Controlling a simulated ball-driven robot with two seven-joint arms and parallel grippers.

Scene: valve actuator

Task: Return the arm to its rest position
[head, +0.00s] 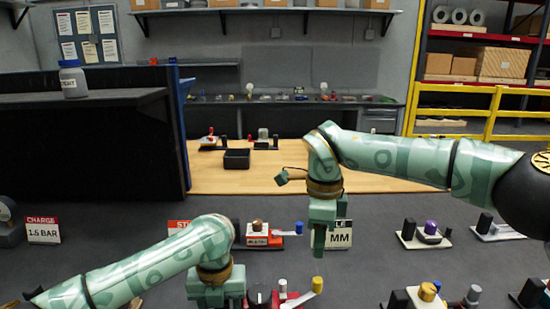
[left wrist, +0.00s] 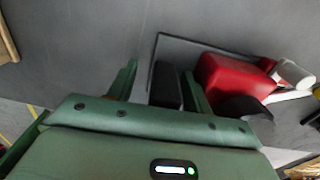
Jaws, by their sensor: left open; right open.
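My left gripper (head: 216,292) hangs at the bottom of the head view, pointing down, its fingertips cut off by the frame edge. In the left wrist view its two green fingers (left wrist: 160,72) are spread apart. A black post (left wrist: 167,88) and a red valve actuator (left wrist: 225,82) lie below, the post showing between the fingers near the right one. I cannot tell whether they touch. A red actuator with a yellow-tipped lever (head: 303,294) shows beside this gripper in the head view. My right gripper (head: 320,240) is open, pointing down in front of a white sign.
Another red actuator with a blue-tipped lever (head: 285,233) stands behind. A black bin (head: 236,159) sits on the wooden top (head: 215,183) behind.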

